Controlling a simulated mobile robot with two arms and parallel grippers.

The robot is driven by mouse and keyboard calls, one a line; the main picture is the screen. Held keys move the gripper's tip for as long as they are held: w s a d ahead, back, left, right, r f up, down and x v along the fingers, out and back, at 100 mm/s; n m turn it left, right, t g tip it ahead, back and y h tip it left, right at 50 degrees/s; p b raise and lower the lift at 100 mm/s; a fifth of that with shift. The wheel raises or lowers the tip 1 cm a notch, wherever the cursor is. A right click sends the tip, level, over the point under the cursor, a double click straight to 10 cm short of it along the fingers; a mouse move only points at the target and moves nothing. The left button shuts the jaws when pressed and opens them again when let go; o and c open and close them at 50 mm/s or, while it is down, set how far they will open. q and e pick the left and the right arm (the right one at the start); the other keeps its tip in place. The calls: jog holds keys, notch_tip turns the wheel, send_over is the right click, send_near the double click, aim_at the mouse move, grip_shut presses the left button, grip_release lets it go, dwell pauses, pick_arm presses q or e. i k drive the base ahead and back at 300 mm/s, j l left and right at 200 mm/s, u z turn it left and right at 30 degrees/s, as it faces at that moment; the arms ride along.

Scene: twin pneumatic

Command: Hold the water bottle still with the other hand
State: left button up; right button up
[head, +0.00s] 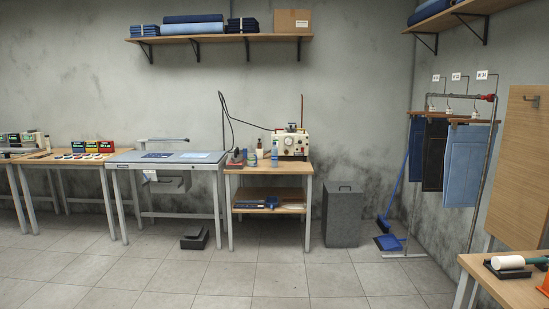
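Several small bottles stand on the wooden side table by the back wall. One is a bluish bottle (274,154) in front of the beige machine. A dark brown bottle (259,147) and a short blue-and-white container (252,157) stand to its left. They are too small and far away to tell which, if any, is the water bottle. Neither of my grippers shows in the head view, and nothing is seen touching the bottles.
The beige machine (292,143) shares the side table (301,168). A grey bin (343,214) stands to its right and a black pedal (194,238) lies on the floor. A wooden table (520,290) is at the near right. The tiled floor between is open.

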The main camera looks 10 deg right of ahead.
aim_at(274, 149)
jog(key=i+l+z, duration=0.35)
jog(key=i, duration=0.8)
jog(key=i+z, duration=0.3)
jog(key=i, duration=2)
jog(key=i+l, duration=0.15)
jog(key=i, duration=0.95)
